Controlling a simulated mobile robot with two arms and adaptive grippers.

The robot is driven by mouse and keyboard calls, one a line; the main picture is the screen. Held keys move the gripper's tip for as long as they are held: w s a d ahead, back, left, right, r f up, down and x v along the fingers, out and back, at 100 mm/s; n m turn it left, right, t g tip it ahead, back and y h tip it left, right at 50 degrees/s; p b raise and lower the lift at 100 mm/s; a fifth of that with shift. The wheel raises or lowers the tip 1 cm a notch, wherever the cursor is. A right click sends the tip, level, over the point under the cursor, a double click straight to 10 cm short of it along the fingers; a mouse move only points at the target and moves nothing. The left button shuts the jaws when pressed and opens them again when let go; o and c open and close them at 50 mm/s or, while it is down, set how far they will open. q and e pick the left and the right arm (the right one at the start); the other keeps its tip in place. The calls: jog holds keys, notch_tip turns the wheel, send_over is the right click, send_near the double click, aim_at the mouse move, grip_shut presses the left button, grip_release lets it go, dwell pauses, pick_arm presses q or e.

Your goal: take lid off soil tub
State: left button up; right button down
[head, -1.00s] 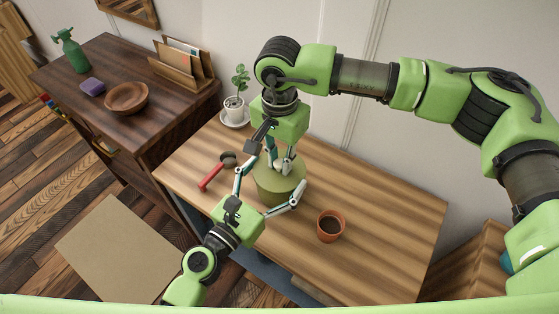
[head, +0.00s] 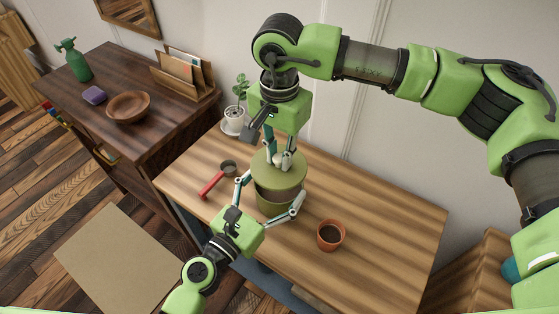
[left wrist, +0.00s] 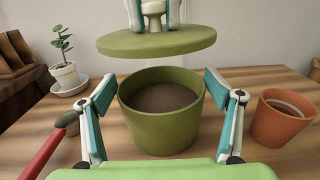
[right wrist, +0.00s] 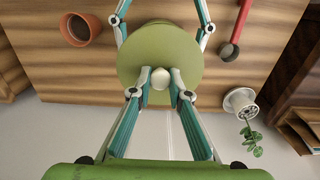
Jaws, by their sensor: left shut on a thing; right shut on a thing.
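The soil tub (left wrist: 162,132) is olive green and stands on the table with dark soil (left wrist: 165,97) showing inside. My left gripper (head: 271,209) is shut around the tub's sides; its fingers also show in the left wrist view (left wrist: 163,110). The round green lid (left wrist: 157,41) hangs level above the tub, with a clear gap between them. My right gripper (head: 283,160) is shut on the pale knob (right wrist: 160,78) on the lid's top. In the right wrist view the lid (right wrist: 160,47) hides the tub below.
A terracotta pot (head: 330,235) with dark contents stands right of the tub. A red-handled scoop (head: 212,184) lies left of it. A potted plant (head: 234,113) stands on a saucer at the back. The table's right side is clear.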

pick_arm(q)
jog(key=o, duration=1.6)
jog(key=shift+s+f, duration=0.1)
jog(key=shift+f, duration=0.2)
jog(key=shift+r, duration=0.1)
